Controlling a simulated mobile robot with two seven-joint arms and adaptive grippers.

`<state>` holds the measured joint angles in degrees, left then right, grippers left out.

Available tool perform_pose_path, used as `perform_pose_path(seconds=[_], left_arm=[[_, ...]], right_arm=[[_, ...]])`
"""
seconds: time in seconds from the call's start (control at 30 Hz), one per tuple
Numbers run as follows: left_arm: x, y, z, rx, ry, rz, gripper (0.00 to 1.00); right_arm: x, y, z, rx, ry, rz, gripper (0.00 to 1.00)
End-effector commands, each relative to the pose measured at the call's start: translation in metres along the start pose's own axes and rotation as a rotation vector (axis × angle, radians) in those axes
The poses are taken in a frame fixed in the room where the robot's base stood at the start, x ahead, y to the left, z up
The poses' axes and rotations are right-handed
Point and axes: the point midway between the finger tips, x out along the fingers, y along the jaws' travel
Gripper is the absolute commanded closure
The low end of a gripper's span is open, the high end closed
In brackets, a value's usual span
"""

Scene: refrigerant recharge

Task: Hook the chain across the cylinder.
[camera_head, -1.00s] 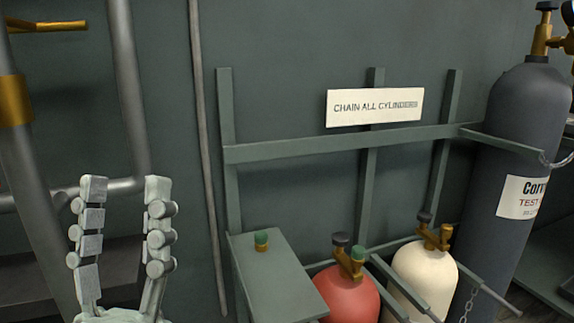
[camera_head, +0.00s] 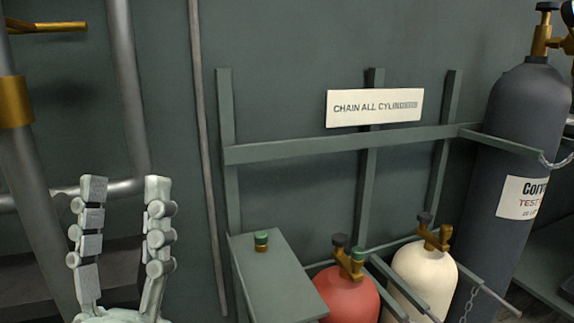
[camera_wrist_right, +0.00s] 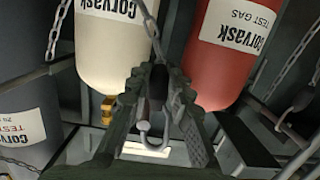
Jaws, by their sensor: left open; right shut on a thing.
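A metal chain (camera_wrist_right: 147,18) runs from the top of the right wrist view down to my right gripper (camera_wrist_right: 156,80), which is shut on its end. A metal hook (camera_wrist_right: 150,138) shows between the fingers. The cream cylinder (camera_wrist_right: 103,60) is left of the gripper and the red cylinder (camera_wrist_right: 225,70) is right of it. In the head view the cream cylinder (camera_head: 422,275) and red cylinder (camera_head: 347,301) stand in the rack, beside a tall dark grey cylinder (camera_head: 520,130). My left gripper (camera_head: 125,210) is open and empty, far left of the cylinders. My right gripper is outside the head view.
The green rack (camera_head: 330,143) has rails and dividers around the cylinders. A sign (camera_head: 375,107) reads "CHAIN ALL CYLINDERS". Other chains hang at the right of the wrist view (camera_wrist_right: 300,45) and by the grey cylinder (camera_head: 470,304). Pipes (camera_head: 125,80) stand behind my left gripper.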

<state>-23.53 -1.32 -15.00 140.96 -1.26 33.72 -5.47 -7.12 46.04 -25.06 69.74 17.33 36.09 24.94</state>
Motion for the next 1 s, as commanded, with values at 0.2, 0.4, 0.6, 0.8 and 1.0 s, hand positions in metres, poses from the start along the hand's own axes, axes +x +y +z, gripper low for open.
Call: perform_pose_path(seconds=[0.2,0.4,0.6,0.8,1.0], left_arm=[[0.000,0.000,0.000,0.000,0.000,0.000,0.51],[-0.001,0.000,0.001,0.000,0.000,0.000,0.51],[-0.006,0.000,0.004,0.000,0.000,0.000,0.51],[-0.012,-0.001,0.006,0.000,0.000,0.000,0.51],[-0.012,-0.001,0.006,0.000,0.000,0.000,0.51]], right_arm=[[0.000,0.000,0.000,0.000,0.001,0.000,1.00],[0.000,0.000,0.001,-0.001,0.002,0.000,1.00],[0.002,0.003,0.007,0.000,0.000,0.001,1.00],[0.003,0.006,0.013,0.000,-0.003,0.003,1.00],[0.003,0.006,0.012,0.000,0.000,0.002,1.00]])
